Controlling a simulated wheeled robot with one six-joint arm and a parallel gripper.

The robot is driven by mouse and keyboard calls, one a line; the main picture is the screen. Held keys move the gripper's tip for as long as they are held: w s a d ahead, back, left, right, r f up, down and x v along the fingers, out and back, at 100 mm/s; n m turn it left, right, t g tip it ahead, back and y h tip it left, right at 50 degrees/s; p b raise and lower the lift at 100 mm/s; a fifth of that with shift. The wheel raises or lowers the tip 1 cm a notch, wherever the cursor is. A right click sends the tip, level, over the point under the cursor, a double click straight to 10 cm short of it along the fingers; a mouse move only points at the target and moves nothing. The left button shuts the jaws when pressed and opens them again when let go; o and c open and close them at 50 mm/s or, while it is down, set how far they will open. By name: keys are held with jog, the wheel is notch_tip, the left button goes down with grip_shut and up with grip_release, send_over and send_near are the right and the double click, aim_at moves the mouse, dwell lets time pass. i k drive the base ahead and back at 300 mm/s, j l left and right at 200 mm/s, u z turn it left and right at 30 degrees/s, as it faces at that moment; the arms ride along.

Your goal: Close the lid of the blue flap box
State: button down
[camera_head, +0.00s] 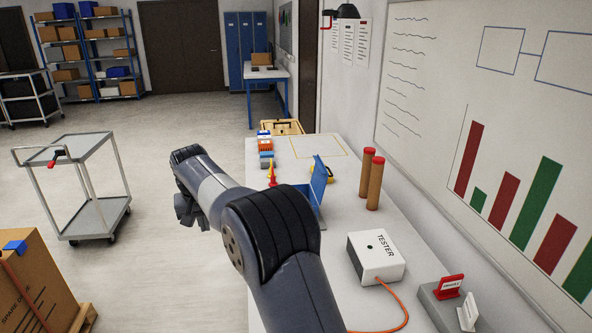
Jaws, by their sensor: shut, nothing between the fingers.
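The blue flap box (319,183) is on the white table, just right of my arm. Its blue lid panel stands up, tilted open. The lower part of the box is mostly hidden behind my arm. My gripper (187,212) is a small dark shape below my wrist, left of the table and apart from the box. It is shut and empty, and its fingertips are partly hidden by my arm.
Two brown cylinders with red tops (371,180) stand right of the box. A white tester (376,257) with an orange cable is nearer. A grey cart (80,185) stands left.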

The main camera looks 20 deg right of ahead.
aim_at(320, 176)
jog(key=u, duration=0.5)
jog(key=j+u, duration=0.15)
jog(key=u, duration=0.35)
jog(key=j+u, duration=0.1)
jog(key=u, duration=0.35)
jog(key=i+j, duration=0.2)
jog(key=j, duration=0.15)
jog(key=i+j, duration=0.2)
jog(key=i+j+z, duration=0.1)
jog(key=j, duration=0.35)
jog(key=i+j, duration=0.3)
jog(key=i+j+z, duration=0.1)
jog(key=j, duration=0.3)
jog(key=i+l+z, duration=0.15)
jog(key=i+z, duration=1.05)
jog(key=i+j+z, duration=0.25)
jog(key=i+z, duration=0.5)
jog(key=z, duration=0.15)
jog(key=i+z, duration=0.3)
jog(key=z, duration=0.15)
jog(key=i+j+z, duration=0.15)
jog(key=z, duration=0.35)
jog(key=i+j+z, duration=0.3)
jog(key=z, duration=0.15)
jog(key=i+j+z, duration=0.2)
jog(key=z, duration=0.15)
jog(key=i+j+z, duration=0.55)
jog(key=j+z, duration=0.2)
jog(key=l, duration=0.1)
